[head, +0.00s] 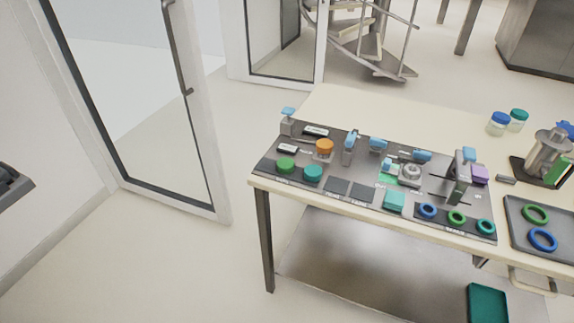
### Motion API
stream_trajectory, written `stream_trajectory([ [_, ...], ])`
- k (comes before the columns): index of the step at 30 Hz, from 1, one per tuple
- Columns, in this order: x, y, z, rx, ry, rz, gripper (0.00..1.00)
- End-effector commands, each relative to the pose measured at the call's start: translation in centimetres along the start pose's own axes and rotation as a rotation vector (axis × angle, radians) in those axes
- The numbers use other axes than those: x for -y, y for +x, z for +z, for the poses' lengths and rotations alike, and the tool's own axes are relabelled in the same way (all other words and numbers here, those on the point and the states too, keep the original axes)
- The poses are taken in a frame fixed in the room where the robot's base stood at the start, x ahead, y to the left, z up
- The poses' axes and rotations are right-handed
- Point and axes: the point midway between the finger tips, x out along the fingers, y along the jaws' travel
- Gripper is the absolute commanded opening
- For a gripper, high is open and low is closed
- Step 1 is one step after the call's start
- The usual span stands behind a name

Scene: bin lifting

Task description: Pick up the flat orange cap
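An orange cap (324,145) is at the left part of the table, toward the back of a dark work mat (300,158). It is round and sits on top of a small greyish piece, whose exact shape is too small to tell. My gripper is not recognisable in this view.
A green cap (285,166) and a teal cap (313,172) lie in front of the orange one. Blue-topped fixtures (288,113) and (350,143) stand on either side. Several rings lie to the right, some on a grey tray (520,240). Bare tabletop (380,112) lies behind the mat.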

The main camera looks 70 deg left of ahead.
Motion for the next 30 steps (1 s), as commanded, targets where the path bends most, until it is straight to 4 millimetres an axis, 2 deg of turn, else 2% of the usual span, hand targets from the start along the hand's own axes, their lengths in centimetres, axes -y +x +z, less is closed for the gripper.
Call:
stream_trajectory([
  [10,0.0,0.0,0.0,0.0,0.0,0.0,0.51],
  [22,0.0,0.0,0.0,0.0,0.0,0.0,0.88],
  [30,0.08,-0.08,-0.11,-0.002,-0.004,0.002,0.89],
])
